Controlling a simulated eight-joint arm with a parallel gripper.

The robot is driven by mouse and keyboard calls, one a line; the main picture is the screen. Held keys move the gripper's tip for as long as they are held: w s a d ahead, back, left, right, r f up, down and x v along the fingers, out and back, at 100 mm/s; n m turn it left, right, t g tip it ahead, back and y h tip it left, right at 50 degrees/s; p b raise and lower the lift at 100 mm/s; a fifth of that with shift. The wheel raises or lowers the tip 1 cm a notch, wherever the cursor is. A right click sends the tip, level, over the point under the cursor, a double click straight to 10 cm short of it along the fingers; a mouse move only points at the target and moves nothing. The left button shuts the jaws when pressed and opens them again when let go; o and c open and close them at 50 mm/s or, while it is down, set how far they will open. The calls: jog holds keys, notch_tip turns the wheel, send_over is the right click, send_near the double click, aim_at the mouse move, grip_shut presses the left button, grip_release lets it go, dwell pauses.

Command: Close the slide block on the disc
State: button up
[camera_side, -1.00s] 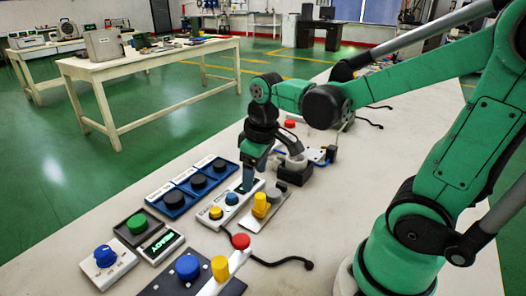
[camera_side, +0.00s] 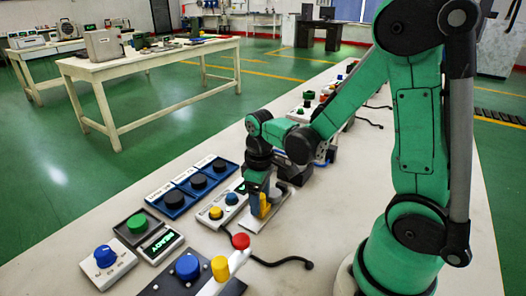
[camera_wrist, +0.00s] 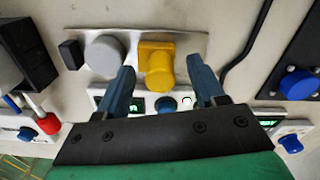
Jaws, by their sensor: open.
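The yellow slide block (camera_wrist: 157,66), with a raised knob, sits on a pale metal plate (camera_wrist: 190,43) in the wrist view. The round grey disc (camera_wrist: 104,54) lies on the same plate just left of it, with a small black block (camera_wrist: 71,54) further left. My gripper (camera_wrist: 161,75) is open, with one blue finger on each side of the yellow block; I cannot tell whether they touch it. The left finger overlaps the disc's edge in the picture. In the side view my gripper (camera_side: 259,206) is low over the plate, partly hiding the yellow block (camera_side: 264,207); the disc is hidden there.
A panel with yellow and blue buttons (camera_side: 216,213) lies left of the plate. Dark-blue units with black knobs (camera_side: 173,199) stand beyond. A red-ended lever (camera_side: 241,241) and a black cable (camera_side: 285,262) are near the front. The tabletop right of the plate is bare.

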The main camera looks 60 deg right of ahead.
grip_shut()
jog(key=shift+d, duration=1.4)
grip_release()
jog(key=shift+r, duration=0.1)
jog(key=shift+r, duration=2.75)
jog(key=shift+a, duration=0.1)
